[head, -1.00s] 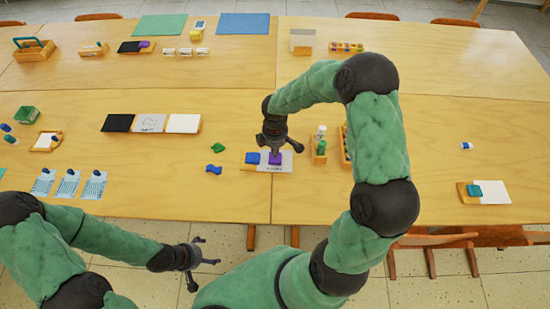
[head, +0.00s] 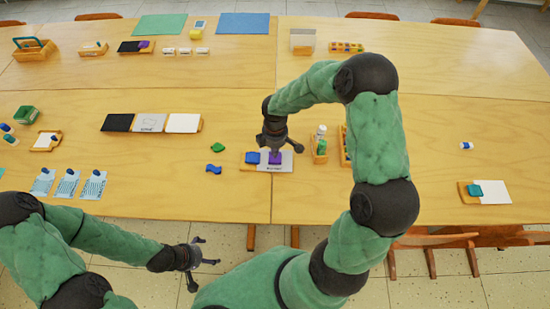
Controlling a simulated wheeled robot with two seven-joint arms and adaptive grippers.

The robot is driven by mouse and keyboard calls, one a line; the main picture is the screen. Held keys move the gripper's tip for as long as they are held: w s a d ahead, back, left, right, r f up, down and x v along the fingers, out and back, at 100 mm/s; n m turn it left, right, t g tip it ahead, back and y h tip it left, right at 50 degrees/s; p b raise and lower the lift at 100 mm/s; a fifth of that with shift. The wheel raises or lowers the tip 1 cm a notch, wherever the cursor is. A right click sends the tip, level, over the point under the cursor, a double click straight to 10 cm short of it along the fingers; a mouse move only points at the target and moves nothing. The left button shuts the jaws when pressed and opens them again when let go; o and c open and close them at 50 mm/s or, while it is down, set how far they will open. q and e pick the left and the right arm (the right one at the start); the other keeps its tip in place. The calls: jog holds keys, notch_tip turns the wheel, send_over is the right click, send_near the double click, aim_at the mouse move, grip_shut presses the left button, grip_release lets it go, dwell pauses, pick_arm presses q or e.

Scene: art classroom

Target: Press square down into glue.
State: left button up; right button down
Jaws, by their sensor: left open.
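A purple square (head: 274,158) lies on the white card part of a small wooden tray (head: 248,167). A blue piece (head: 252,157) lies on the tray's left part. My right gripper (head: 278,148) points down directly over the purple square. Its fingers spread to either side, but I cannot tell whether they grip or touch the square. The square's upper edge is partly hidden by the gripper. Any glue under the square is hidden. My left gripper (head: 199,265) is open and empty in front of the table, away from the tray.
A bottle in a wooden holder (head: 320,146) stands close right of the tray. A green piece (head: 217,147) and a blue wavy piece (head: 214,169) lie to its left. A long tray with black, grey and white panels (head: 184,123) lies further left. The table's right middle is mostly clear.

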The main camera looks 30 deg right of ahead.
jog(key=shift+f+b, duration=0.6)
jog(key=shift+f, duration=0.25)
dwell(0.5)
dwell(0.8)
jog(key=shift+r+p, duration=2.9)
jog(key=shift+r, duration=0.65)
